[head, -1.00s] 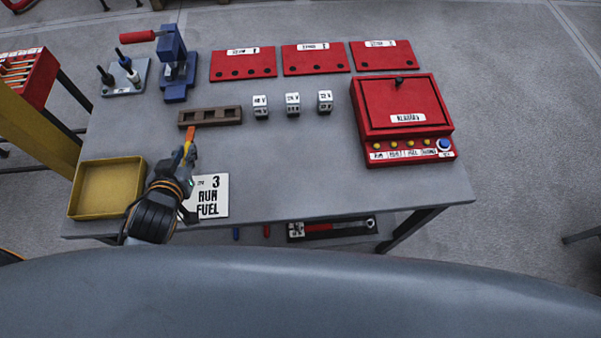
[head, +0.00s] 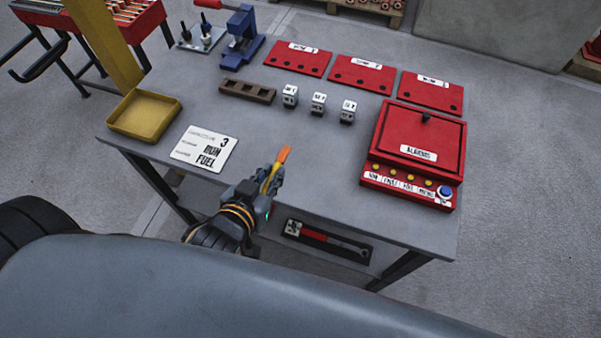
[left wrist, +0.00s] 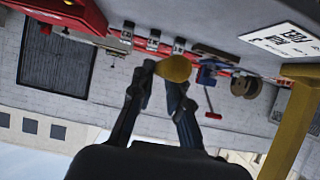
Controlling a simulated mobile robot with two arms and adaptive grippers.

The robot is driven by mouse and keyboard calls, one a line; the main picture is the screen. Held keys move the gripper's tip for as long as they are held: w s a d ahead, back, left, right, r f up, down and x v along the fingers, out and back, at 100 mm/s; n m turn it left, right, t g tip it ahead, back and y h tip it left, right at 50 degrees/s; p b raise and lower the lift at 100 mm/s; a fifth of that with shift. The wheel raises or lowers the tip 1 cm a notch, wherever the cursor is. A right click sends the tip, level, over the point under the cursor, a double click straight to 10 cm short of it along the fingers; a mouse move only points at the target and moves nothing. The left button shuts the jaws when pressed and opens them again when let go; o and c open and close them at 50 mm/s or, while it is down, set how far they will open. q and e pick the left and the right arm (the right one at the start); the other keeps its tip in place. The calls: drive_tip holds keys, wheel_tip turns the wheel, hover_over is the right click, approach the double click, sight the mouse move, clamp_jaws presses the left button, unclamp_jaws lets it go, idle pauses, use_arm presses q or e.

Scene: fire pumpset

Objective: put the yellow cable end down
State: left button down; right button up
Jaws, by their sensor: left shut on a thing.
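The yellow cable end (head: 284,155), with an orange tip, sticks out of my left gripper (head: 272,178) in the head view. The gripper is shut on it, over the table's front edge, right of the white card. In the left wrist view, the yellow cable end (left wrist: 174,68) shows between the dark fingers of my left gripper (left wrist: 164,82). The gripper hides part of the cable end, and I cannot tell whether it touches the table. My right gripper is not in view.
The grey table (head: 310,190) has clear room around its middle. A yellow tray (head: 122,134) and a white card (head: 205,149) lie left. A brown slotted block (head: 247,92), white cubes (head: 318,104) and red plates (head: 361,73) stand behind. A red alarm box (head: 415,150) stands right.

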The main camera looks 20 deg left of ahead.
use_arm(q)
drive_tip(key=w+d+f+p, duration=0.1)
drive_tip(key=w+d+f, duration=0.1)
drive_tip(key=w, duration=0.3)
hover_over(304, 176)
drive_tip(key=f, duration=0.3)
drive_tip(key=s+f, duration=0.1)
drive_tip(key=f, duration=0.1)
drive_tip(key=shift+a, duration=0.25)
drive_tip(key=shift+w+d+f, duration=0.15)
drive_tip(key=shift+w+f, duration=0.3)
drive_tip(key=shift+f, duration=0.05)
wheel_tip(304, 176, down, 3)
drive_tip(key=shift+f, duration=0.1)
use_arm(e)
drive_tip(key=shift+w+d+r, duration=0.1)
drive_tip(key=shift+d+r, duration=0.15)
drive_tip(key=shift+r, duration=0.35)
use_arm(q)
drive_tip(key=shift+f, duration=0.1)
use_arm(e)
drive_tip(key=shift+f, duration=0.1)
use_arm(q)
drive_tip(key=c, duration=1.4)
unclamp_jaws()
drive_tip(key=shift+o, duration=0.5)
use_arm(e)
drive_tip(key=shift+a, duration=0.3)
